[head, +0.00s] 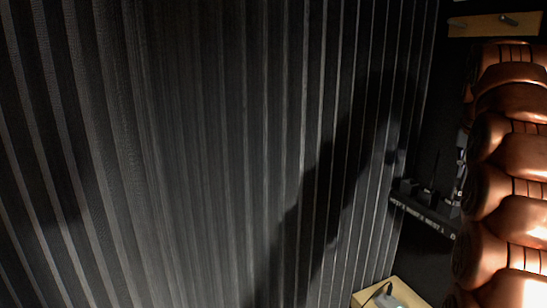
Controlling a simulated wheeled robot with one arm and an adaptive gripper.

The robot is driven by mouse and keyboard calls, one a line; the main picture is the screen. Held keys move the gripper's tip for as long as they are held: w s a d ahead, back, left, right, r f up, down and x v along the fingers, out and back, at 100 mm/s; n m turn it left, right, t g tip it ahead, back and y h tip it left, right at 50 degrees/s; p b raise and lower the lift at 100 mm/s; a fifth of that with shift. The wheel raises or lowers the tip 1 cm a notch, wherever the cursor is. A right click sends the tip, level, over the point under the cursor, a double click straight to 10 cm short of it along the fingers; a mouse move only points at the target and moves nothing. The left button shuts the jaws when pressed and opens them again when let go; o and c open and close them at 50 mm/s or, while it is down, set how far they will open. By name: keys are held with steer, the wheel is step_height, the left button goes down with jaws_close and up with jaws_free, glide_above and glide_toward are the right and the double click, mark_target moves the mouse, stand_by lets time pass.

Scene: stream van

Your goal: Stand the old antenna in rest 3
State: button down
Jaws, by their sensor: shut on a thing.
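A dark shelf (423,216) with white lettering along its front edge is fixed near the ribbed wall, right of centre. The lettering is too small to read surely, so I cannot tell which place is rest 3. Small black blocks (408,187) stand on the shelf, and a thin dark upright piece shows among them. My copper-coloured arm covers the right side and hides the shelf's right end. My gripper is out of the picture, and I cannot make out the old antenna for sure.
A black ribbed wall (200,150) fills most of the view, with a large shadow across it. A light wooden surface (405,294) with a small device and a cable on it is at the bottom. A wooden strip with pegs (490,25) is at the top right.

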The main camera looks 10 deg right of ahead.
steer(key=w+a+f+n+t+y, duration=0.1)
steer(key=w+a+f+n, duration=0.1)
steer(key=w+a+f, duration=0.5)
steer(key=w+a+f+n, duration=0.3)
steer(key=a+f, duration=0.5)
steer(key=f, duration=0.4)
steer(key=s+a+f+n+y, duration=0.1)
steer(key=s+a+f+n, duration=0.1)
steer(key=a+f, duration=0.7)
steer(key=s+a+f+n+y, duration=0.1)
steer(key=s+a+f, duration=0.3)
steer(key=a+f, duration=0.6)
steer(key=shift+s+n, duration=0.3)
steer(key=shift+n, duration=0.1)
